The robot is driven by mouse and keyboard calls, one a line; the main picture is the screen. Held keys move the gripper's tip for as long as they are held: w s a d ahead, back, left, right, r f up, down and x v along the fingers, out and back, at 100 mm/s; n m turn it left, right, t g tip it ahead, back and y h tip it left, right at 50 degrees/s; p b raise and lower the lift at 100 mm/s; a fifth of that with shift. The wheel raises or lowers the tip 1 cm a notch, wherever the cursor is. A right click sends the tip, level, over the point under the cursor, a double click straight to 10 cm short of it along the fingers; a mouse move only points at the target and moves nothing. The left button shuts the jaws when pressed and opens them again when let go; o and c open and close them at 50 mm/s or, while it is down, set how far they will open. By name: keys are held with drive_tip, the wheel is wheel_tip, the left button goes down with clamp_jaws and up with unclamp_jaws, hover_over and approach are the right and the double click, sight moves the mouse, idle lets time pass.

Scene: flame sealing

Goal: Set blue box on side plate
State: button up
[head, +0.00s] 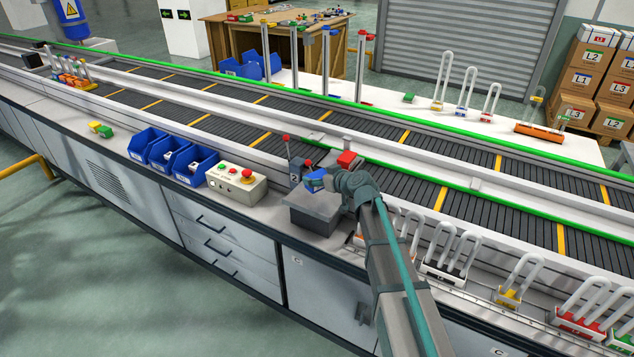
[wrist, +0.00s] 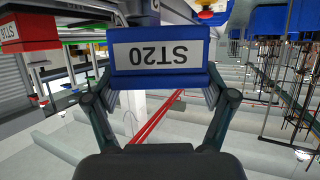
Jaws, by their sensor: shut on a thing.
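A small blue box (head: 316,181) is at the end of my gripper, above a grey station with a flat top plate (head: 325,203). In the wrist view the blue box (wrist: 160,70) fills the space between the two fingers and bears a white label reading ST20, upside down in the picture. My gripper (wrist: 160,88) is shut on it. In the head view my wrist hides part of the station, and I cannot tell whether the box touches the plate.
A red block (head: 347,158) is just behind my wrist. A post with a red-topped lever (head: 291,158) stands at the station's back. A button box (head: 237,183) and blue bins (head: 170,155) are to the left. Looped-handle items (head: 450,255) stand to the right.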

drive_tip(key=shift+w+a+f, duration=0.2)
drive_tip(key=shift+w+f, duration=0.45)
drive_tip(key=shift+f, duration=0.1)
drive_tip(key=f+p, duration=0.2)
drive_tip(key=shift+w+a+f, duration=0.1)
drive_tip(key=shift+w+f, duration=0.15)
drive_tip(key=shift+f, duration=0.65)
drive_tip(key=shift+f, duration=0.2)
drive_tip(key=o, duration=1.1)
drive_tip(key=shift+r, duration=0.1)
